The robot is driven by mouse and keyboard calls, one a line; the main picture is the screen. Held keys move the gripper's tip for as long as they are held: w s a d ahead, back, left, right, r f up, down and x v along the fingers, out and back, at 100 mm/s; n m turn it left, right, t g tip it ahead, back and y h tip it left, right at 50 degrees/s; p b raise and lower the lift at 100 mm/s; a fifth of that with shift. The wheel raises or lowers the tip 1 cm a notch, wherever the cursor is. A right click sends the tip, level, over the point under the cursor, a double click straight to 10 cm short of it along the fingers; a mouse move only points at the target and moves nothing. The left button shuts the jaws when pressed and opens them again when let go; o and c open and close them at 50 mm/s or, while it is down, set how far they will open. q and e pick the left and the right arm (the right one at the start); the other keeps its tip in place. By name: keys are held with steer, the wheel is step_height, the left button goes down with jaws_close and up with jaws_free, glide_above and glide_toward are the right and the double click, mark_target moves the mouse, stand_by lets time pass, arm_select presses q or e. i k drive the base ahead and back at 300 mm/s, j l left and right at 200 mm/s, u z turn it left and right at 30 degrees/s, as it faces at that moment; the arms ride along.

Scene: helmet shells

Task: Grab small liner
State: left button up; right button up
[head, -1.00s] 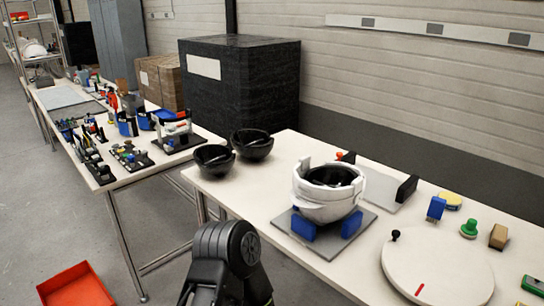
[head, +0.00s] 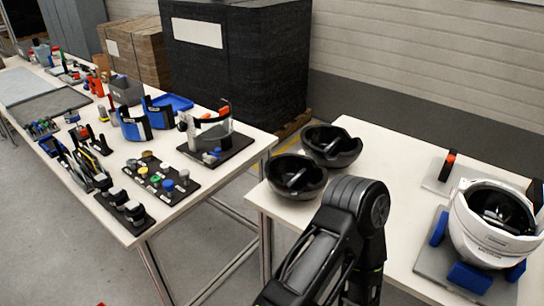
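Two black bowl-shaped liners sit open side up at the left end of the right-hand white table. The nearer liner (head: 296,178) is by the table's left edge. The farther liner (head: 331,146) sits just behind it and to the right. A black arm link of mine rises from the bottom, in front of the table and right of the nearer liner. Neither gripper shows in the head view.
A white helmet shell (head: 465,235) with a dark inside stands on a grey plate with blue blocks (head: 468,278) at the right. The left table (head: 215,170) holds several parts on black trays. A gap separates the tables. A black wrapped stack (head: 235,75) stands behind.

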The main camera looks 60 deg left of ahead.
mark_target(297, 177)
steer(key=k+j, duration=0.1)
steer(key=j, duration=0.25)
steer(key=k+j, duration=0.1)
steer(key=j, duration=0.65)
steer(key=k+j, duration=0.15)
steer(key=j, duration=0.25)
